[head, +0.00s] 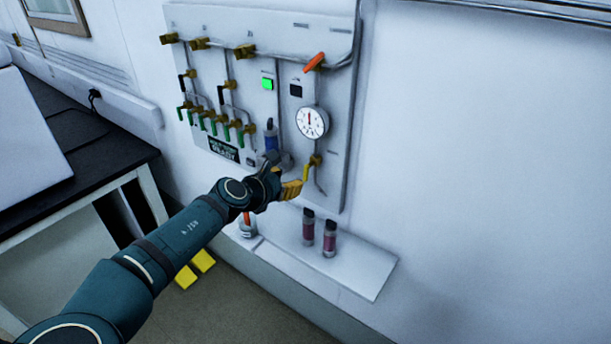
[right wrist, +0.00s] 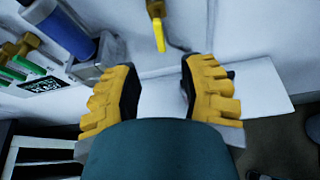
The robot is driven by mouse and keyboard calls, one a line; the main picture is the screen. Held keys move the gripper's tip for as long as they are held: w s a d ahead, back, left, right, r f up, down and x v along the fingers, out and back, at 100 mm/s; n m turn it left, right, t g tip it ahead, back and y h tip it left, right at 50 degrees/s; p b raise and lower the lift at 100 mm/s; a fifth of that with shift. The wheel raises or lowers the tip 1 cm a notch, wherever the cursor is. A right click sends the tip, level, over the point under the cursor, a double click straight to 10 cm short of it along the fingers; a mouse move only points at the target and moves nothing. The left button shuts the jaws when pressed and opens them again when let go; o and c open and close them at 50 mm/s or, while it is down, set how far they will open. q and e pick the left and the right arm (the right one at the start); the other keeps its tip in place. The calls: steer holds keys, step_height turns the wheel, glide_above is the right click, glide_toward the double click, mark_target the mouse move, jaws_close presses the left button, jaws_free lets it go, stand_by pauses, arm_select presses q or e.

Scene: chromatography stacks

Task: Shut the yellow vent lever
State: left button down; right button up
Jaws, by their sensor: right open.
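The yellow vent lever (head: 306,171) hangs down and slightly to the left from its brass valve, low on the right side of the wall panel. In the right wrist view the yellow lever (right wrist: 159,36) points toward me, just beyond the gap between my fingers. My right gripper (head: 292,189) is open at the lower edge of the panel, just below and left of the lever. In the right wrist view the jaws of my right gripper (right wrist: 160,77) are wide apart with nothing between them. I see no contact with the lever. My left gripper is out of view.
A white shelf (head: 350,270) below holds two dark-capped cartridges (head: 329,238). A blue cartridge (head: 271,137) sits on the panel, left of the gauge (head: 312,122). An orange lever (head: 314,62) is above, and several green levers (head: 213,122) are to the left. The wall to the right is clear.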

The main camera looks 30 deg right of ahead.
mark_target(305, 174)
steer(key=b+x, duration=0.1)
steer(key=x, duration=0.9)
steer(key=shift+f, duration=0.1)
jaws_close()
